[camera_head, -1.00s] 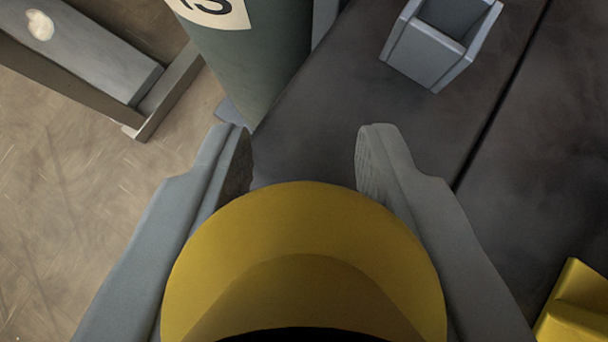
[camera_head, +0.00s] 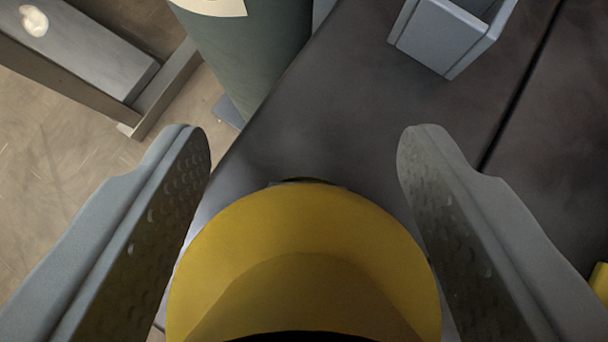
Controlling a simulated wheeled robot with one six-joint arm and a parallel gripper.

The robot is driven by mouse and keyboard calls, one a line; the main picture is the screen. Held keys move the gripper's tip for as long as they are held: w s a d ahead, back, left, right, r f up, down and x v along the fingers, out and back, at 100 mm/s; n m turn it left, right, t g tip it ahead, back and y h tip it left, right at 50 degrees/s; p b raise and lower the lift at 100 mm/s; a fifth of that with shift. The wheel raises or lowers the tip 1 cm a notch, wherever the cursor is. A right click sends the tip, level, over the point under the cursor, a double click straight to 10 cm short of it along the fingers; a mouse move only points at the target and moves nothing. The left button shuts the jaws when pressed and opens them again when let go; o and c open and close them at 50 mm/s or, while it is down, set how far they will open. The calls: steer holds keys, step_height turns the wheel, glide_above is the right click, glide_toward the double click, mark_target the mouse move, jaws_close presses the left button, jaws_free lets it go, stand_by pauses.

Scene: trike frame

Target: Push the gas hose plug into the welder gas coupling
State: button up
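My gripper (camera_head: 304,145) is open wide over the edge of a dark bench top. The grey fingers stand far apart, and I see nothing held between their tips. My own yellow dome-shaped part fills the lower middle and hides what lies below it. A small dark edge (camera_head: 306,181) shows just beyond the top of the yellow dome; I cannot tell what it is. I cannot make out the gas hose plug or the welder gas coupling in this view.
A dark green cylinder (camera_head: 250,50) with a white label stands beside the bench (camera_head: 350,100). A grey open box (camera_head: 440,38) is on the bench at top right. A grey beam (camera_head: 85,50) lies at top left. A yellow object (camera_head: 599,281) shows at the right edge.

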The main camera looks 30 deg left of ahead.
stand_by(0.6)
steer(key=v, duration=1.7)
steer(key=shift+s+r, duration=0.1)
steer(key=shift+r, duration=0.05)
steer(key=s+d+r+m+t+h, duration=0.1)
steer(key=s+d+r+t, duration=0.15)
steer(key=r, duration=0.65)
steer(key=s+d+r+m+t+h, duration=0.1)
steer(key=d+r, duration=0.3)
steer(key=r, duration=0.6)
steer(key=s+d+r+m+t+h, duration=0.1)
steer(key=d+r+t, duration=0.15)
steer(key=r, duration=0.65)
steer(key=s+d+r+m+t+h, duration=0.1)
steer(key=s+d+r, duration=0.2)
steer(key=s+r, duration=0.7)
steer(key=s+d+r+m+t+h, duration=0.1)
steer(key=s+d+r+m+t, duration=0.1)
steer(key=s+r, duration=0.8)
steer(key=shift+s+d, duration=0.35)
steer(key=shift+d, duration=0.05)
steer(key=shift+o, duration=0.3)
